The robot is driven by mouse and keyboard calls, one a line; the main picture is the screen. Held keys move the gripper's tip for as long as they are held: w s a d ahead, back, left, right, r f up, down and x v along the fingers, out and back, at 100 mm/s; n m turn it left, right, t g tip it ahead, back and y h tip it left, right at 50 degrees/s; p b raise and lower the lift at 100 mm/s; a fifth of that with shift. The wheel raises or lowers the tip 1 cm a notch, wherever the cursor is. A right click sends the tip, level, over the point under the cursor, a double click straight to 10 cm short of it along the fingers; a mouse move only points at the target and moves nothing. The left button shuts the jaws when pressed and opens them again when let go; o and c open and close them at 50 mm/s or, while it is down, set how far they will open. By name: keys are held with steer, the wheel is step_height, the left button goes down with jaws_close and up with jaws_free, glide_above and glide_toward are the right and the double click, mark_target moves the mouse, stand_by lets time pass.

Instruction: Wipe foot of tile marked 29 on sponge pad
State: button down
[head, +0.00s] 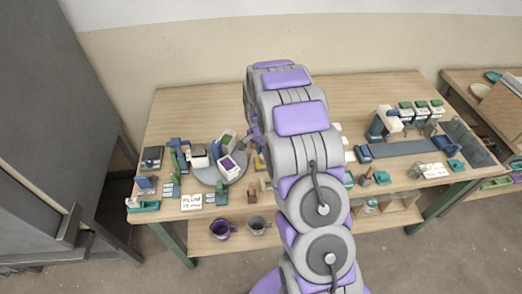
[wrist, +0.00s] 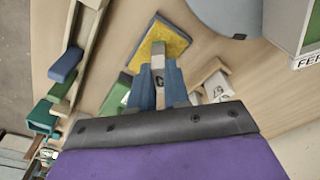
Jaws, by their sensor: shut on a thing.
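My gripper (wrist: 157,88) shows in the wrist view with two blue fingers shut on a small pale tile (wrist: 158,62). A dark mark shows on the piece between the fingers, but I cannot read it as 29. The yellow sponge pad (wrist: 181,44) lies in a shallow tray just beyond the fingertips. The tile's far end overlaps the pad in this view; I cannot tell whether they touch. In the head view my arm hides most of the gripper and tile. A bit of the yellow pad (head: 260,163) shows left of the arm.
Pale blocks (wrist: 217,86) and a green block (wrist: 116,96) flank the gripper. The back of the table is clear.

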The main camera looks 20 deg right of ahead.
steer(key=shift+s+d, duration=0.15)
steer(key=shift+d, duration=0.35)
steer(key=shift+d, duration=0.1)
steer(key=shift+s+d+f, duration=0.1)
steer(key=shift+s+d, duration=0.2)
steer(key=shift+d, duration=0.35)
step_height(320, 180, up, 6)
steer(key=p, duration=0.2)
stand_by(0.4)
stand_by(0.4)
